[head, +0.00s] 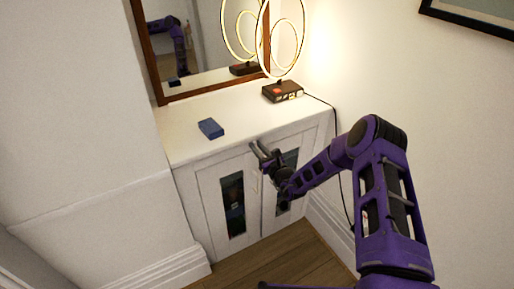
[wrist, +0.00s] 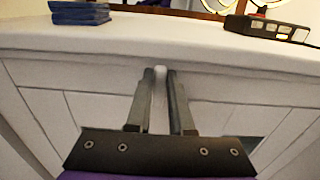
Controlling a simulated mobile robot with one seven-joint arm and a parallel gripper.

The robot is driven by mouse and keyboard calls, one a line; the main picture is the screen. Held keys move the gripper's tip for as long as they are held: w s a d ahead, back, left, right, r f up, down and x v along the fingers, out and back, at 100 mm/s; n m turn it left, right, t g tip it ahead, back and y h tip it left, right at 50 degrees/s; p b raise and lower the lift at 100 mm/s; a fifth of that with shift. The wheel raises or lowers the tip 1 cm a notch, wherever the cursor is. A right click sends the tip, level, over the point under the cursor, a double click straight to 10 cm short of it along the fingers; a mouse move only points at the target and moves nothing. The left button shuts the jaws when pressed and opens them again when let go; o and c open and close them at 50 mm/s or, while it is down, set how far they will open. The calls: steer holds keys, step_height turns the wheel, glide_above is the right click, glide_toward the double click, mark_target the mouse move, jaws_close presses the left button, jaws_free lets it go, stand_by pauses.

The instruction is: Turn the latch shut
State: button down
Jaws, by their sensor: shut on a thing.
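A white cabinet (head: 184,150) with two glass-panelled doors stands against the wall. My gripper (head: 259,151) reaches the upper front of the cabinet, near where the doors meet. In the wrist view my gripper (wrist: 160,74) has its two fingers close together, shut on a small pale piece, the latch (wrist: 160,72), just under the cabinet top's front edge. Only the latch's end shows between the fingertips. The rest of it is hidden by the fingers, so I cannot tell its angle. In the head view my gripper covers the latch.
A blue block (head: 210,128) lies on the cabinet top. A ring lamp with a dark base (head: 282,91) stands at the back right, its cord hanging down the right side. A wood-framed mirror (head: 205,60) stands behind. Wood floor (head: 270,262) is clear in front.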

steer(key=shift+m, duration=0.3)
steer(key=shift+w+d+f+m, duration=0.15)
steer(key=shift+d+f+m, duration=0.1)
steer(key=shift+m, duration=2.6)
steer(key=shift+w+d+f+m, duration=0.15)
steer(key=shift+f+m, duration=0.1)
steer(key=shift+m, duration=2.65)
steer(key=shift+w+d+f+m, duration=0.1)
steer(key=shift+d+f+m, duration=0.15)
steer(key=shift+m, duration=2.6)
steer(key=c, duration=0.8)
jaws_free()
